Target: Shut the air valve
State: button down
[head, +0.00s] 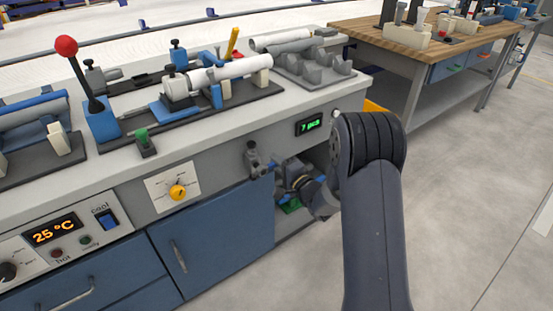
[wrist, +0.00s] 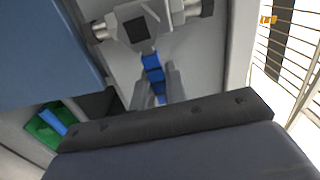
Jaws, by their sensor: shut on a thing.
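The air valve (wrist: 138,22) is a grey body with a dark square face and pipe stubs on both sides, at the top of the wrist view. Its blue handle (wrist: 152,66) points down from the body towards my gripper (wrist: 157,84). My gripper is shut on the blue handle, with one grey finger on each side of it. In the head view the grey valve (head: 256,160) shows at the open bay of the bench. My gripper (head: 274,170) reaches in beside it there, and the handle is mostly hidden.
A blue cabinet door (head: 205,232) is left of the bay. A green item with a blue part (wrist: 47,125) lies low inside. Above are a lit green display (head: 309,124) and a yellow knob (head: 178,192). A wooden table (head: 375,35) stands right; the floor between is clear.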

jog(key=shift+f+m, duration=0.2)
jog(key=shift+m, duration=0.2)
jog(key=c, duration=1.4)
grip_release()
jog(key=shift+c, duration=0.2)
jog(key=p+v, duration=0.1)
jog(key=v, duration=1)
jog(key=shift+w+f, duration=0.1)
jog(key=shift+w, duration=0.1)
